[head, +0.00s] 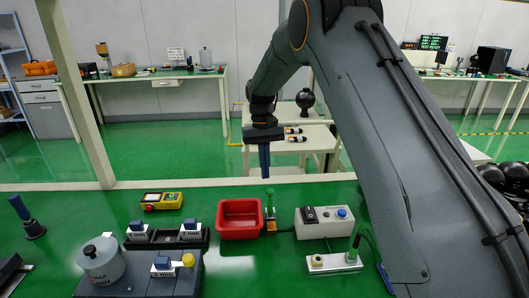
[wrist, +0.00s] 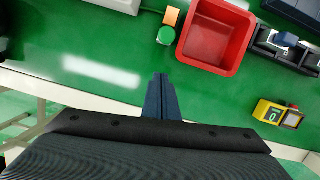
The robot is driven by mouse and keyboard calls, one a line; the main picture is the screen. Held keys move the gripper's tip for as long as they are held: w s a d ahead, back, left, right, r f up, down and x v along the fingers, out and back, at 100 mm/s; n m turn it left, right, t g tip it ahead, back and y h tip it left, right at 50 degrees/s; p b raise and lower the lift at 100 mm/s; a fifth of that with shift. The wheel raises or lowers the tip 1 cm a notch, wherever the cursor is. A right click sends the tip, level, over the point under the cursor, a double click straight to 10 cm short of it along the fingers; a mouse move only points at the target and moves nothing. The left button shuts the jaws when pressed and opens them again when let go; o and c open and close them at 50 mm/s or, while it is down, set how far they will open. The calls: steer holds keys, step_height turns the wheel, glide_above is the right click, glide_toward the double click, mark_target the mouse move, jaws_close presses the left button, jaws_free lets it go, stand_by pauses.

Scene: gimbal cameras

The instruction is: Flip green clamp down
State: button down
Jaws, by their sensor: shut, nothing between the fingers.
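A small clamp with a green upright handle (head: 270,200) stands on the green bench, just right of the red bin, with an orange block (head: 271,226) by its base. In the wrist view its round green knob (wrist: 166,35) shows from above, next to the orange block (wrist: 171,16).
The red bin (head: 240,234) is close left of the clamp. A white control box (head: 325,238) with a blue button stands to its right. A yellow meter (head: 162,201) lies to the left. Bare green bench lies between my fingers and the clamp.

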mark_target(270, 202)
steer(key=s, duration=0.1)
steer(key=s+p, duration=0.1)
steer(key=s+f+p, duration=0.1)
steer(key=s, duration=0.1)
steer(key=shift+s+d, duration=0.1)
steer(key=shift+d, duration=0.25)
